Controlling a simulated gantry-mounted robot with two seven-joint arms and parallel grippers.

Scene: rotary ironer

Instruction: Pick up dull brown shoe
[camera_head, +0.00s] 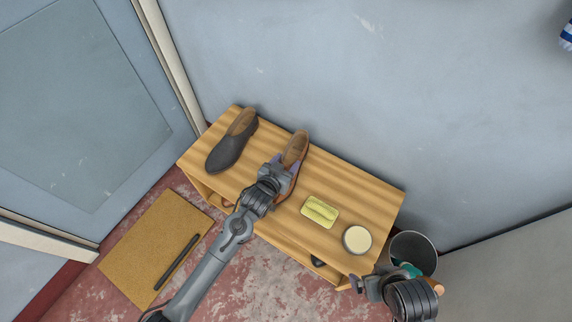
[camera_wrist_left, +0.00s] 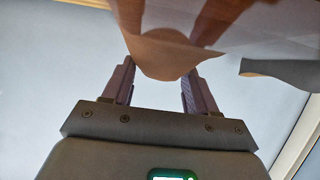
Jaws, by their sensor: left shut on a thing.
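In the left wrist view the shoe's brown end (camera_wrist_left: 165,58) is between the two fingers (camera_wrist_left: 158,88). I cannot tell whether the shoe touches the bench top. My right gripper (camera_head: 361,284) is by the bench's front right corner, away from the shoe; its jaws are too small to judge.
The wooden bench (camera_head: 365,190) also bears a dark grey shoe (camera_head: 231,148), a yellow brush-like block (camera_head: 320,211) and a round cream tin (camera_head: 357,239). A grey bucket (camera_head: 413,247) stands at right. A tan mat (camera_head: 140,240) with a dark bar lies left. A wall is behind.

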